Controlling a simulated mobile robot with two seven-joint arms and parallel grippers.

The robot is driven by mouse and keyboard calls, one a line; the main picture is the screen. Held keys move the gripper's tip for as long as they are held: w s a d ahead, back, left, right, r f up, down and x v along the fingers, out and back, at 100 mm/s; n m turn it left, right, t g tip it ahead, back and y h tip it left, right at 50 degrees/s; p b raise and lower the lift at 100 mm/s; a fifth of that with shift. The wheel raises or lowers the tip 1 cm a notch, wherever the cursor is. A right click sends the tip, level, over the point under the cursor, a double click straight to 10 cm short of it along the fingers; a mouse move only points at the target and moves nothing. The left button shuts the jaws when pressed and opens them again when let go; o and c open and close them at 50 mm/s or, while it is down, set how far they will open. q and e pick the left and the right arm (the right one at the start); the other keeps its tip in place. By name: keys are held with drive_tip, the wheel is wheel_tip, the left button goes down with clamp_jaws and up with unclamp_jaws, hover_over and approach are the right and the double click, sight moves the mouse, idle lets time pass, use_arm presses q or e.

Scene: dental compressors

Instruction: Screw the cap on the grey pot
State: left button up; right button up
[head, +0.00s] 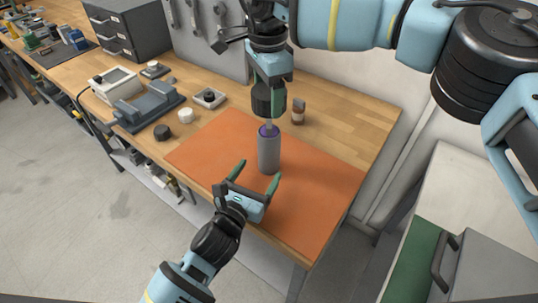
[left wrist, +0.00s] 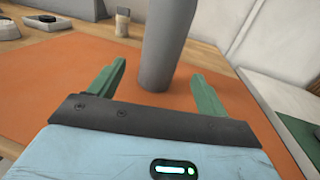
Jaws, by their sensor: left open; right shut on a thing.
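The grey pot (head: 269,153), a tall cylinder with a purple ring near its top, stands upright on the orange mat (head: 213,150). In the left wrist view the pot (left wrist: 168,45) rises beyond the fingers, its top out of frame. My left gripper (head: 256,177) is open and empty in front of the pot, its green fingers (left wrist: 158,78) apart, one to each side of it in that view. My right gripper (head: 272,82), pointing down above the pot, is shut on a dark round cap (head: 267,101). A small light piece shows between the cap and the pot; I cannot tell whether they touch.
A black round piece (head: 162,132), a white round piece (head: 186,115) and a grey-blue fixture (head: 148,108) lie left of the mat. The mat's right part is clear.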

sight(264, 163)
use_arm(q)
drive_tip(key=shift+x, duration=2.55)
drive_tip(key=c, duration=1.5)
use_arm(e)
drive_tip(key=shift+f, duration=2.5)
drive_tip(key=shift+f, duration=0.1)
drive_tip(key=shift+f, duration=0.8)
drive_tip(key=shift+f, duration=0.55)
